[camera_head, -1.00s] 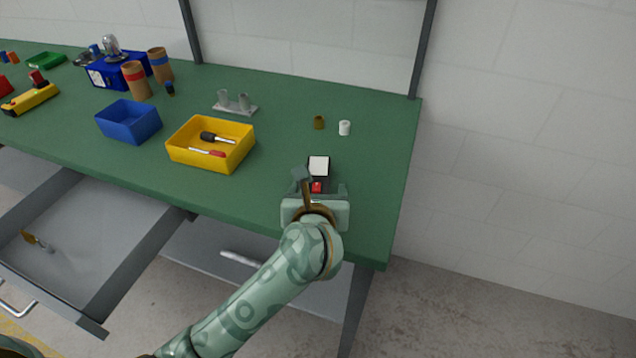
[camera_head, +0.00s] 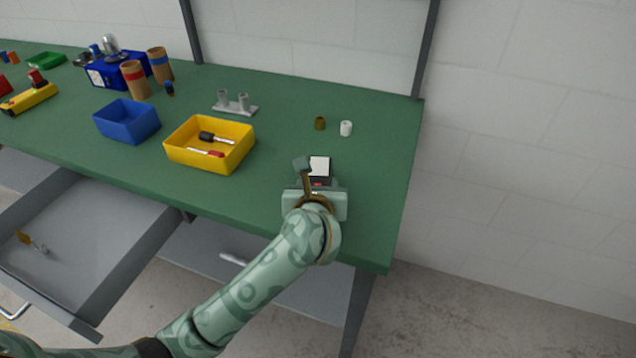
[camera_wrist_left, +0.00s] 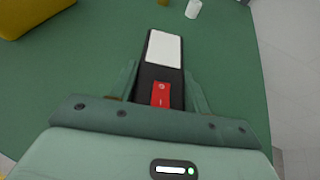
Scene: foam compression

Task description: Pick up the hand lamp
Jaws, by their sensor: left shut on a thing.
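The hand lamp (camera_head: 319,168) is a slim black body with a white panel and a red patch, near the right end of the green table. In the left wrist view the lamp (camera_wrist_left: 164,52) points away from me between the two fingers. My left gripper (camera_head: 317,184) is shut on the lamp's near part, around the red patch; it also shows in the left wrist view (camera_wrist_left: 163,90). The lamp's near end is hidden by the gripper. I cannot tell whether the lamp is clear of the table. My right gripper is not in view.
A yellow bin (camera_head: 180,158) with screwdrivers and a blue bin (camera_head: 126,122) stand to the left. A brown cylinder (camera_head: 320,124) and a white one (camera_head: 346,128) stand beyond the lamp. A grey holder (camera_head: 235,108) is farther back. An open drawer (camera_head: 70,260) juts out at lower left.

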